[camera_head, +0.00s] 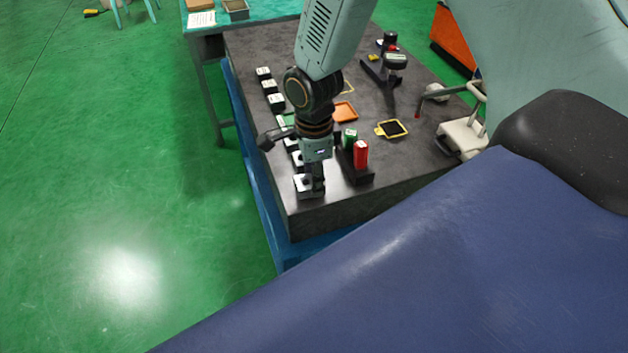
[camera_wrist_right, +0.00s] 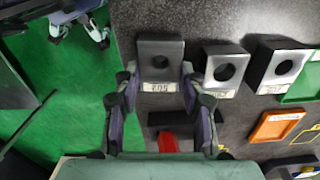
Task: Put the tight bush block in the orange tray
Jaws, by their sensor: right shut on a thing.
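My right gripper (camera_head: 311,188) is at the near left corner of the dark table, pointing down. In the right wrist view its fingers (camera_wrist_right: 160,82) are shut on the sides of a grey block (camera_wrist_right: 160,50) with a round bore and a pale label whose text I cannot read surely. The same block (camera_head: 303,187) shows partly behind the gripper in the head view. I cannot tell if it is raised off the table. The orange tray (camera_head: 345,111) lies farther back on the table, empty as far as I see; it also shows in the right wrist view (camera_wrist_right: 262,137). My left gripper is out of view.
More bored blocks (camera_wrist_right: 222,70) stand in a row along the table's left edge, by a green tray (camera_wrist_right: 300,85). A black holder (camera_head: 357,175) with a red piece (camera_head: 361,154) and a green piece (camera_head: 350,138) stands close right of the gripper. A yellow-framed pad (camera_head: 393,128) lies farther right.

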